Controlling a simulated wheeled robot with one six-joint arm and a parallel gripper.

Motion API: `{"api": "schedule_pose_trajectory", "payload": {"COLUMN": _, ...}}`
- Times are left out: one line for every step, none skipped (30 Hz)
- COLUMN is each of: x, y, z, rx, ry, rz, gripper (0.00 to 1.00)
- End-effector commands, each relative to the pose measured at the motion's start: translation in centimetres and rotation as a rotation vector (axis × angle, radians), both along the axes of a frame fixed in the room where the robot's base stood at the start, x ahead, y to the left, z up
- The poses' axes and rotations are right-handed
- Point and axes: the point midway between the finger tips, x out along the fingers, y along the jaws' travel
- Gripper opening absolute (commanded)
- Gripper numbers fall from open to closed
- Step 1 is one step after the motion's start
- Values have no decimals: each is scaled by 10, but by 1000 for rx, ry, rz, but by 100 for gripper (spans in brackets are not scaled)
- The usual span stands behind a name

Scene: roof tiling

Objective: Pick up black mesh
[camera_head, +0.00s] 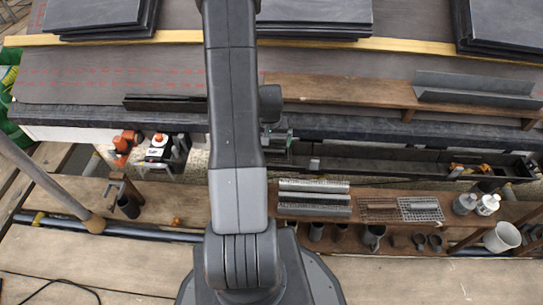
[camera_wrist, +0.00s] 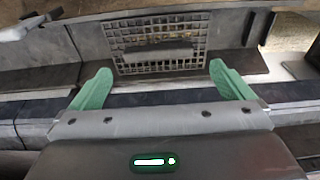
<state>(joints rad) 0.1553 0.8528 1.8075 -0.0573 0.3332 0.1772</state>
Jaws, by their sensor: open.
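The black mesh (camera_wrist: 158,52), a dark grid with a flat dark bar across its middle, stands ahead of my gripper (camera_wrist: 160,67) in the wrist view. The two green fingers are spread wide, one near each lower side of the mesh, with nothing held between them. I cannot tell whether the fingertips touch it. Brownish matter shows through its upper openings. In the head view my arm hides most of the gripper, and I cannot make out this mesh there.
In the head view a brown mesh (camera_head: 378,208) and a light grey mesh (camera_head: 421,209) lie on the wooden shelf beside ribbed grey strips (camera_head: 313,197). The long dark gutter (camera_head: 380,162) runs behind. Two small containers (camera_head: 487,204) stand at the right.

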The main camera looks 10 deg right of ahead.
Motion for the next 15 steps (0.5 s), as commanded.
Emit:
{"api": "schedule_pose_trajectory", "payload": {"x": 1, "y": 0, "z": -7, "rx": 0, "ry": 1, "rz": 0, "gripper": 100}}
{"api": "schedule_pose_trajectory", "payload": {"x": 1, "y": 0, "z": -9, "rx": 0, "ry": 1, "rz": 0, "gripper": 100}}
{"api": "schedule_pose_trajectory", "payload": {"x": 2, "y": -1, "z": -11, "rx": 0, "ry": 0, "rz": 0, "gripper": 100}}
{"api": "schedule_pose_trajectory", "payload": {"x": 2, "y": -1, "z": -12, "rx": 0, "ry": 0, "rz": 0, "gripper": 100}}
{"api": "schedule_pose_trajectory", "payload": {"x": 2, "y": -1, "z": -13, "rx": 0, "ry": 0, "rz": 0, "gripper": 100}}
{"api": "schedule_pose_trajectory", "payload": {"x": 2, "y": -1, "z": -15, "rx": 0, "ry": 0, "rz": 0, "gripper": 100}}
{"api": "schedule_pose_trajectory", "payload": {"x": 2, "y": -1, "z": -16, "rx": 0, "ry": 0, "rz": 0, "gripper": 100}}
{"api": "schedule_pose_trajectory", "payload": {"x": 3, "y": -1, "z": -19, "rx": 0, "ry": 0, "rz": 0, "gripper": 100}}
{"api": "schedule_pose_trajectory", "payload": {"x": 3, "y": -2, "z": -23, "rx": 0, "ry": 0, "rz": -1, "gripper": 100}}
{"api": "schedule_pose_trajectory", "payload": {"x": 4, "y": -2, "z": -27, "rx": 0, "ry": 0, "rz": -1, "gripper": 100}}
{"api": "schedule_pose_trajectory", "payload": {"x": 5, "y": -3, "z": -32, "rx": 0, "ry": 0, "rz": -1, "gripper": 100}}
{"api": "schedule_pose_trajectory", "payload": {"x": 5, "y": -4, "z": -39, "rx": 0, "ry": 1, "rz": -1, "gripper": 100}}
{"api": "schedule_pose_trajectory", "payload": {"x": 6, "y": -5, "z": -44, "rx": 1, "ry": 2, "rz": -1, "gripper": 100}}
{"api": "schedule_pose_trajectory", "payload": {"x": 7, "y": -5, "z": -49, "rx": 1, "ry": 2, "rz": -1, "gripper": 100}}
{"api": "schedule_pose_trajectory", "payload": {"x": 7, "y": -5, "z": -54, "rx": 1, "ry": 2, "rz": -1, "gripper": 100}}
